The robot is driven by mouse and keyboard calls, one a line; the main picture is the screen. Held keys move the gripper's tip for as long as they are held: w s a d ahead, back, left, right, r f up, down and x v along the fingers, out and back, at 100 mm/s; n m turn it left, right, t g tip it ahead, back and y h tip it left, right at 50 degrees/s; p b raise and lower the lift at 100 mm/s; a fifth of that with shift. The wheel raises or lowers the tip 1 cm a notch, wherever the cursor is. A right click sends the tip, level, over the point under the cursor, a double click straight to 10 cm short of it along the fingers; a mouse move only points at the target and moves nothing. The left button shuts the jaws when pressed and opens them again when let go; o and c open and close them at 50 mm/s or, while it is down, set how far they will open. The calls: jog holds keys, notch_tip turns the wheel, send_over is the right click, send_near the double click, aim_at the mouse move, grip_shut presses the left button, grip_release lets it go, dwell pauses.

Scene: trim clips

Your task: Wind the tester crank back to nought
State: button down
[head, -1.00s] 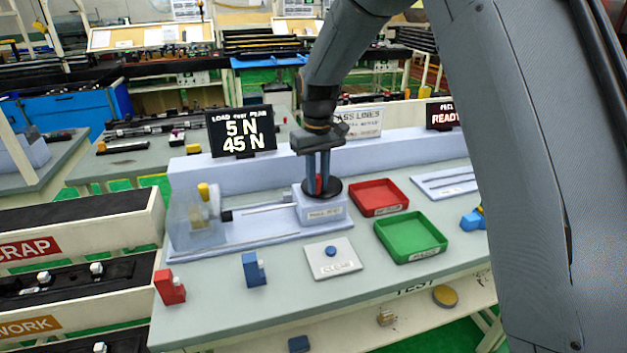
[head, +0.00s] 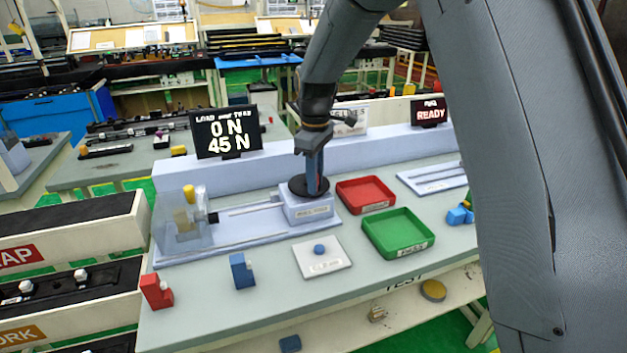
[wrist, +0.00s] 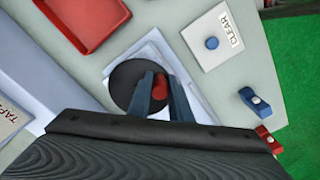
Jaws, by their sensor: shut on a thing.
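The tester crank is a black disc (head: 297,187) on a pale blue block (head: 309,209) at the right end of the tester (head: 236,226). My gripper (head: 314,186) points down over the disc. In the wrist view, its two blue fingers (wrist: 153,95) are shut around the crank's red knob (wrist: 160,85), off the disc's centre. The load display (head: 226,132) reads 0 N above 45 N. The knob is mostly hidden by the fingers in the head view.
A red tray (head: 366,194) and a green tray (head: 398,234) lie right of the crank. A white CLEAR plate with a blue button (head: 319,249) lies in front. A blue clip (head: 242,270) and a red clip (head: 156,291) stand at the bench's front left. A second display (head: 429,111) reads READY.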

jog(key=shift+r, duration=0.1)
dwell(0.3)
jog(key=c, duration=1.6)
grip_release()
jog(key=shift+d+r+b, duration=0.1)
jog(key=shift+r+b, duration=1.05)
jog(key=shift+r, duration=2.7)
